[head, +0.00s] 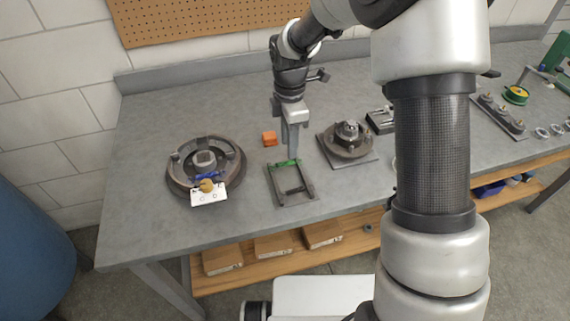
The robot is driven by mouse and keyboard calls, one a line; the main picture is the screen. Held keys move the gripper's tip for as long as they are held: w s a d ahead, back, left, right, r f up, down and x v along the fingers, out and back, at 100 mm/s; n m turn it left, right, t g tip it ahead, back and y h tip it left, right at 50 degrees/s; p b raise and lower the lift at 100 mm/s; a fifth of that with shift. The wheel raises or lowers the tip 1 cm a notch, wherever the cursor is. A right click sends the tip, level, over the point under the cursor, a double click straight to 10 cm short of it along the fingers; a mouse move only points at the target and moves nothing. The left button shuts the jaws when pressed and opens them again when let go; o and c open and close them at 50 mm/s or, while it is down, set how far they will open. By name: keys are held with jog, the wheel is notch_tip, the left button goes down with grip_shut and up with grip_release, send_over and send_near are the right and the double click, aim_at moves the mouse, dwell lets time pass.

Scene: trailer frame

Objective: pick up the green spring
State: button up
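The green spring (281,164) lies across the far end of a small grey rectangular fixture (293,201) on the workbench. My gripper (292,157) points down from above, with its fingertips at the green spring, towards the spring's right part. The fingers are seen edge-on and look narrow. I cannot tell whether they are around the spring, touching it or just above it. Part of the spring is hidden behind or beside the fingertips.
A round brake drum assembly (176,177) with blue and tan parts and a white card (208,197) is further left. A hub on a plate (347,141) stands close on the right. The bench (140,225) is clear at front left.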

aim_at(285, 163)
jog(key=shift+s+a+f, duration=0.1)
jog(key=shift+a+f, duration=0.1)
jog(key=shift+f, duration=1.15)
jog(key=shift+s+a+f, duration=0.1)
jog(key=shift+a+f, duration=0.05)
jog(key=shift+f, duration=1.2)
grip_shut()
